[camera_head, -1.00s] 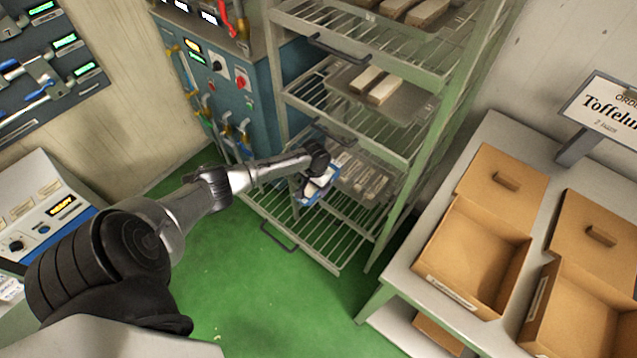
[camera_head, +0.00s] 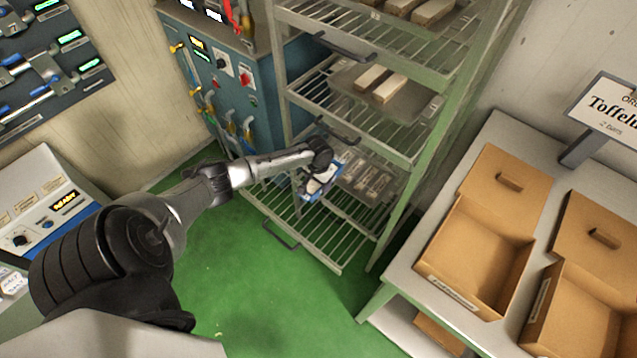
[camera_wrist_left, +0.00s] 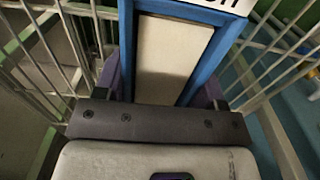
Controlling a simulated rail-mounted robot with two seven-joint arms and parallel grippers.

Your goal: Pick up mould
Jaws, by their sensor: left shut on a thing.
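The mould is a blue frame with a pale cream filling. It shows large in the left wrist view (camera_wrist_left: 170,58), between the purple fingers of my left gripper, which is shut on it. In the head view my left gripper (camera_head: 322,163) is at the lower wire shelf (camera_head: 317,238) of the green rack, with the mould (camera_head: 316,186) tilted just below the wrist. I cannot tell whether the mould touches the shelf. My gripper hides part of the mould. My right gripper is not in view.
Pale bars lie on a tray (camera_head: 363,185) beside the mould. More bars lie on the middle-shelf tray (camera_head: 405,105). Rack posts and the shelf above are close to my gripper. Open cardboard boxes (camera_head: 470,255) stand on the table at right. Green floor (camera_head: 250,300) is clear.

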